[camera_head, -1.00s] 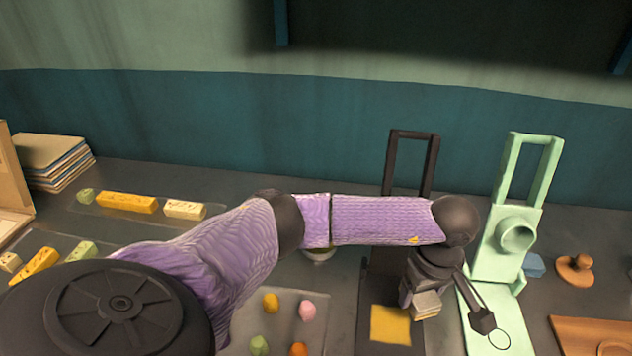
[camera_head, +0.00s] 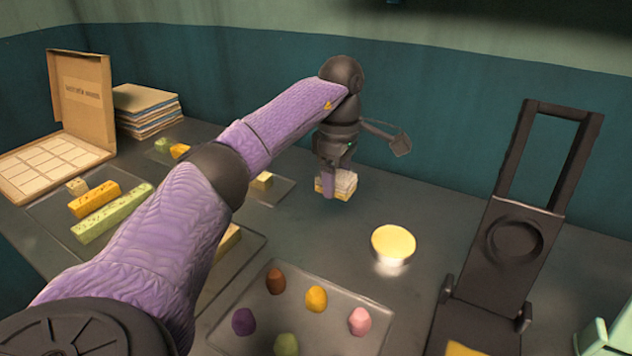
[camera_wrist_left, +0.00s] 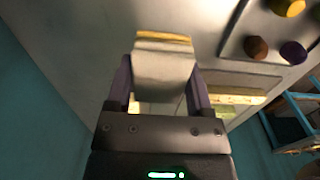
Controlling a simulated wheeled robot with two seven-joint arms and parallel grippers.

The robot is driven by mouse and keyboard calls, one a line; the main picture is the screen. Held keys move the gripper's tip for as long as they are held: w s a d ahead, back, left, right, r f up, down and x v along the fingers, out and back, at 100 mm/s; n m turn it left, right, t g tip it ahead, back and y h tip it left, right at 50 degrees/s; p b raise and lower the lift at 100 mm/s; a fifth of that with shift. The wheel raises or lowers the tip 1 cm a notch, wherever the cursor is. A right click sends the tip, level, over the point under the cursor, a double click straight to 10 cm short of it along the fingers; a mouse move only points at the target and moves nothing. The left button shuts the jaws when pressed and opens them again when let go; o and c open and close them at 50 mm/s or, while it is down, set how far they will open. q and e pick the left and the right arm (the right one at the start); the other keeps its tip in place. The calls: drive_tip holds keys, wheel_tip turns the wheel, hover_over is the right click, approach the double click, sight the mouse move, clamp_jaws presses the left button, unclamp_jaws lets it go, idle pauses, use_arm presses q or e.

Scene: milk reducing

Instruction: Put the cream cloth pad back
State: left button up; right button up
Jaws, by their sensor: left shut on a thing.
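My left gripper (camera_head: 334,172) is shut on the cream cloth pad (camera_head: 345,184), a small block with a thin yellow edge. The pad is over the back of the grey table (camera_head: 400,205), behind the round yellow-topped tin (camera_head: 393,241). I cannot tell whether its underside touches the table. In the left wrist view the pad (camera_wrist_left: 163,68) sits between the two purple fingers of the gripper (camera_wrist_left: 163,85). The fingers hide part of its sides. My right gripper is not in view.
A dark press (camera_head: 505,260) stands at the right. A tray (camera_head: 340,335) of coloured lumps lies at the front. Trays with bars, an open box (camera_head: 85,100) and a stack of boards (camera_head: 146,112) are at the left. Bare table lies right of the pad.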

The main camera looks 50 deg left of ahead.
sight(331, 231)
use_arm(q)
drive_tip(key=f+b, duration=0.1)
drive_tip(key=f, duration=0.2)
drive_tip(key=f+b, duration=0.1)
drive_tip(key=f, duration=0.2)
drive_tip(key=f+b, duration=0.1)
drive_tip(key=f, duration=0.2)
drive_tip(key=shift+s+a+f+b, duration=0.15)
drive_tip(key=shift+a+f+b, duration=0.15)
drive_tip(key=shift+b, duration=0.1)
drive_tip(key=shift+f, duration=0.4)
drive_tip(key=shift+r, duration=0.2)
drive_tip(key=shift+f, duration=0.1)
drive_tip(key=o, duration=1.1)
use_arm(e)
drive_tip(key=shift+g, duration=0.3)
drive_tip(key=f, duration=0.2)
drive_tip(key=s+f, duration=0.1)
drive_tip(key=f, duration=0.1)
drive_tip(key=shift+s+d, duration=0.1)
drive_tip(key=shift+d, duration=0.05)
